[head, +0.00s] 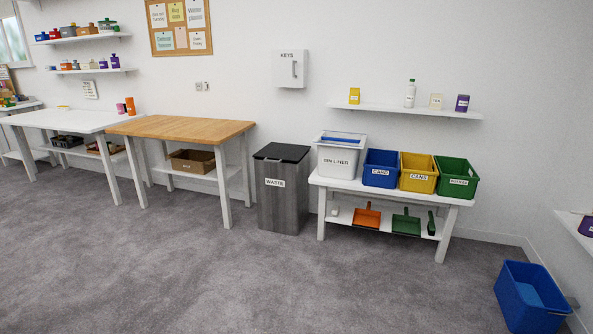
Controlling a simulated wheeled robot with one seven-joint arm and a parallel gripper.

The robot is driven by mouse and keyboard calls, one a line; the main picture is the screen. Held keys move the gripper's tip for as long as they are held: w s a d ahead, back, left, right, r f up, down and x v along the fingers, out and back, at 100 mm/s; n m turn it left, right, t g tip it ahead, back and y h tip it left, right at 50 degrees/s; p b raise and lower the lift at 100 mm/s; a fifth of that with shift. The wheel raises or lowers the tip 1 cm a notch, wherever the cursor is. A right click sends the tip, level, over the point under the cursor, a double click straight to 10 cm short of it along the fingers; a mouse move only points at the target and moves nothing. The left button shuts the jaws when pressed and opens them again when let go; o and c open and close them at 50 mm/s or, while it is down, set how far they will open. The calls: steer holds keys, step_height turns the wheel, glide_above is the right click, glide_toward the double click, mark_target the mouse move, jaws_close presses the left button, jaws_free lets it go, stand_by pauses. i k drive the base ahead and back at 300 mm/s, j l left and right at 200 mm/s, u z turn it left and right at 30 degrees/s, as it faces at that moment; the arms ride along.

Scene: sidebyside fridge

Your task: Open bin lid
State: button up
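A grey wood-grain bin (283,197) labelled WASTE stands on the floor against the back wall. Its black lid (283,152) lies flat on top and looks shut. The bin is between a wooden-topped table on its left and a low white bench on its right. It is some way off across the carpet. My gripper is not in view.
The wooden-topped table (185,128) and the white bench (343,184) flank the bin closely. The bench holds a bin-liner box (339,163) and blue, yellow and green crates. The grey carpet (230,285) in front is clear.

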mark_target(280, 151)
steer(key=i+l, duration=0.15)
steer(key=i, duration=0.5)
steer(key=i+l, duration=0.15)
steer(key=i, duration=0.5)
steer(key=i+l, duration=0.15)
steer(key=i, duration=0.5)
steer(key=i+j, duration=0.1)
steer(key=i, duration=0.8)
steer(key=i+j, duration=0.15)
steer(key=i, duration=0.75)
steer(key=i+j, duration=0.65)
steer(key=i, duration=0.05)
